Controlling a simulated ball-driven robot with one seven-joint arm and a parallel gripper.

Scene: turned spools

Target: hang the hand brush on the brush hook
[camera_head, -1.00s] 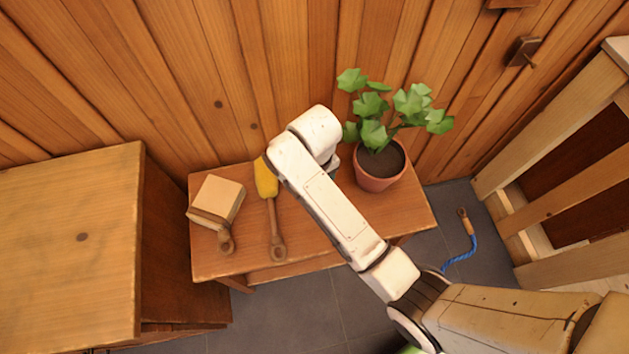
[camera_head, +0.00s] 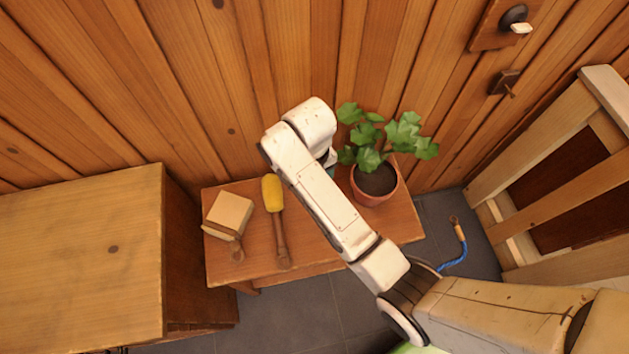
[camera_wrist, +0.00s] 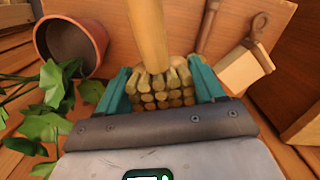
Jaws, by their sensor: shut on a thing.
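My gripper (camera_wrist: 158,82) has teal fingers shut around a brush, which I take to be the hand brush (camera_wrist: 148,35). Its pale wooden handle runs toward the top of the wrist view, and its tan bristle tufts show between the fingers. Two fittings are on the plank wall at upper right: a dark round knob with a pale peg (camera_head: 516,22) on a wooden plate, and a smaller wooden plate with a thin peg (camera_head: 505,84). I cannot tell which is the brush hook.
The bench (camera_head: 330,258) holds a potted plant (camera_head: 376,184), a yellow-headed tool (camera_head: 273,195) and a pale block-headed brush (camera_head: 229,217). A wooden cabinet (camera_head: 85,260) stands left. A wooden frame (camera_head: 555,140) stands right. A blue-roped handle (camera_head: 456,255) lies on the floor.

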